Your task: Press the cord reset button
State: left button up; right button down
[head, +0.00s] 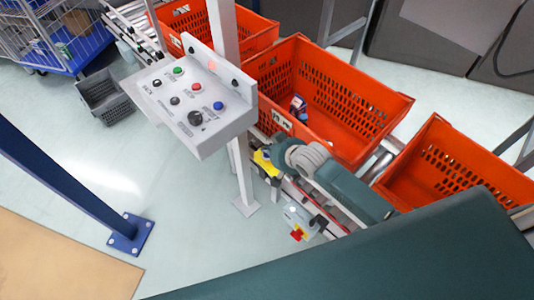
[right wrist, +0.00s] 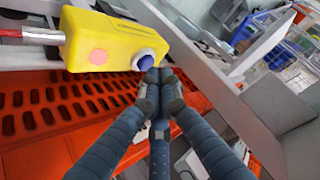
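The yellow box (right wrist: 115,40) shows large in the right wrist view, with a cord fitting at its left, a pink-red round light (right wrist: 98,56) and a blue button (right wrist: 145,60) at its right end. My right gripper (right wrist: 160,78) has its dark fingers drawn together, with nothing seen between them. Its fingertips overlap the lower edge of the blue button in the picture; I cannot tell whether they touch it. In the head view the yellow box (head: 264,163) is partly hidden by my right gripper (head: 277,151). My left gripper is not in view.
A grey control panel (head: 175,80) on a post carries several coloured buttons, left of my right arm. Orange totes (head: 375,110) stand on the conveyor behind. A blue post (head: 70,185) stands at left.

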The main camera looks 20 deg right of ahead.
aim_at(268, 156)
jog(key=shift+f, duration=0.5)
dwell(0.6)
jog(key=shift+r+p, duration=0.9)
notch_tip(268, 156, up, 5)
jog(key=p, duration=0.5)
jog(key=shift+r+p, duration=0.1)
jog(key=shift+p, duration=0.2)
dwell(0.4)
